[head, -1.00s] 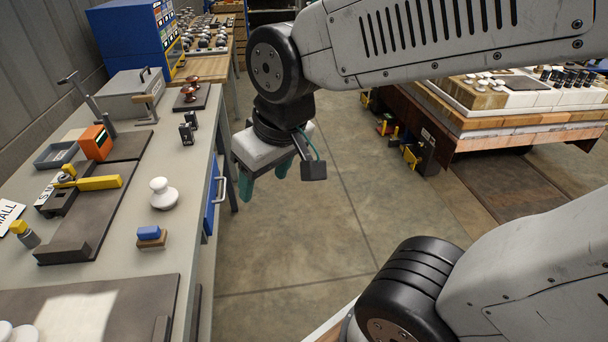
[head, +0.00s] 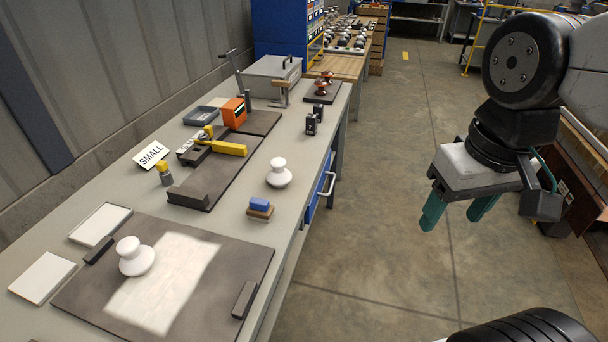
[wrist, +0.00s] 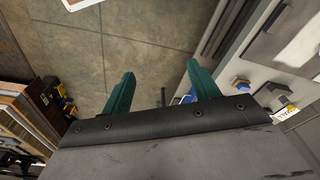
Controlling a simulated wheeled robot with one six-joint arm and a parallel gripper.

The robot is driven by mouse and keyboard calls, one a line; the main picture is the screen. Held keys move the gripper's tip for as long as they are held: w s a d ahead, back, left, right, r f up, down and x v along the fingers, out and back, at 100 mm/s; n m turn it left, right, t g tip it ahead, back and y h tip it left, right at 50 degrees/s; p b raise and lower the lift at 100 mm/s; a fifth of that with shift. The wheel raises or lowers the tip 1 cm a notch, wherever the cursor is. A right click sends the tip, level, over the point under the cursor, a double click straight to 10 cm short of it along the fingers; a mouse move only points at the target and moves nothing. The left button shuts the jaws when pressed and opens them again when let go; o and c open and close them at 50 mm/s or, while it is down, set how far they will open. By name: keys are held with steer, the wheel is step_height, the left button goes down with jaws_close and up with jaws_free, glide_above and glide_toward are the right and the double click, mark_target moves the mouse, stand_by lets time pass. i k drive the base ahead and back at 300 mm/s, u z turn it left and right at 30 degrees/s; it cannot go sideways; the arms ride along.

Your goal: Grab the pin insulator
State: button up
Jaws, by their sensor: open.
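Two white, knob-shaped insulators show in the head view; I cannot tell which is the pin insulator. One insulator (head: 134,257) stands upright on a dark mat (head: 78,297) at the near end of the bench. The other insulator (head: 279,174) stands upright on bare bench top farther back. Two small reddish-brown insulators (head: 323,86) stand on a dark plate far along the bench. My gripper (head: 452,214) hangs over the floor, right of the bench and apart from everything. Its green fingers are open and empty, also in the wrist view (wrist: 161,76).
A blue block on a brown base (head: 260,207) sits by the bench's front edge. Behind are a yellow-handled tool (head: 225,147), an orange device (head: 233,112), a SMALL sign (head: 151,155) and a grey case (head: 271,76). The floor (head: 390,240) beside the bench is clear.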

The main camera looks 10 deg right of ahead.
mark_target(279, 176)
steer(key=z, duration=1.1)
steer(key=i, duration=0.35)
steer(key=u, duration=0.85)
